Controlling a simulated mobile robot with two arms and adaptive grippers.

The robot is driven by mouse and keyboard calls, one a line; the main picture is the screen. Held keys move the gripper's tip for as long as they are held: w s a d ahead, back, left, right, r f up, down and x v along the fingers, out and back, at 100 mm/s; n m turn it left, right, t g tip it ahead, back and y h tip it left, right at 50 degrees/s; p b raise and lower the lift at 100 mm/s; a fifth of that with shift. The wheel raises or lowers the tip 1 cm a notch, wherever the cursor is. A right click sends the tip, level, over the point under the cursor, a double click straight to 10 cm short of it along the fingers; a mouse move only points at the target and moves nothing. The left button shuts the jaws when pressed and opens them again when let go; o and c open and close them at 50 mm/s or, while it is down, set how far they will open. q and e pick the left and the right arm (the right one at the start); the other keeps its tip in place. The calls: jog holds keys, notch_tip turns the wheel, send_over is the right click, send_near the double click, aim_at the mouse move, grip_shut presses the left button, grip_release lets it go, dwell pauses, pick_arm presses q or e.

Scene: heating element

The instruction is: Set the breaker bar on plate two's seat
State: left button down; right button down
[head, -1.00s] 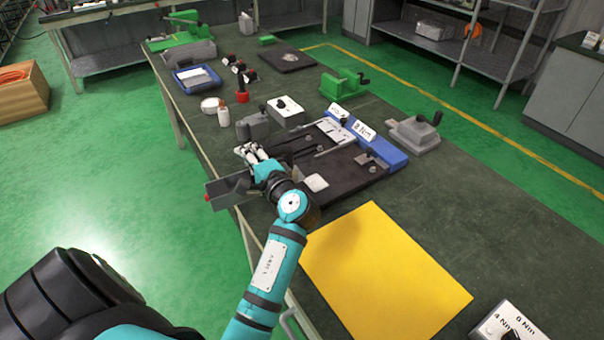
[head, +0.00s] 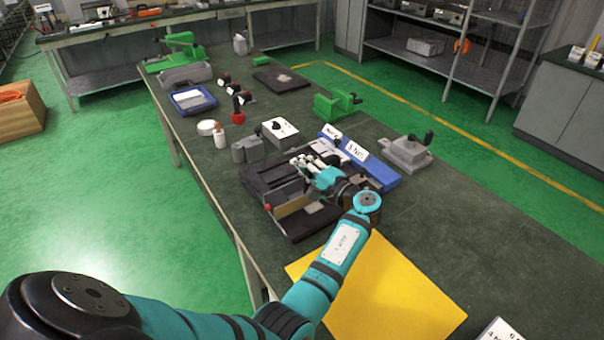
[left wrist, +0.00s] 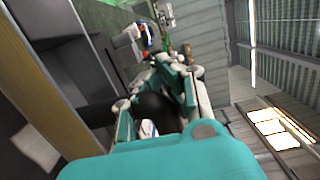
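Two dark plates lie side by side on the bench, in front of a blue holder (head: 378,172) with white labels. The farther plate (head: 262,180) is partly visible; the nearer plate (head: 300,228) has a small white pad (head: 313,207). My left gripper (head: 318,163) is over these plates from the right, close to the blue holder. In the left wrist view its fingers (left wrist: 158,95) show white-tipped joints, with a dark shape between them; I cannot tell whether they grip it. I cannot pick out the breaker bar for certain; the hand and forearm hide part of the plates. My right gripper is not in view.
A yellow mat (head: 385,290) lies bare at the front. A grey clamp with a crank (head: 408,152) stands right of the holder, a green vise (head: 338,105) behind it. A white box (head: 281,130) and a grey block (head: 247,150) stand behind the plates.

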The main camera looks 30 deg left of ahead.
aim_at(302, 191)
pick_arm(q)
notch_tip(302, 191, down, 3)
jog(key=shift+f+p, duration=0.15)
jog(key=shift+p, duration=0.25)
jog(key=c, duration=2.1)
grip_release()
jog(key=shift+f, duration=0.25)
jog(key=o, duration=0.6)
jog(key=shift+r, duration=0.1)
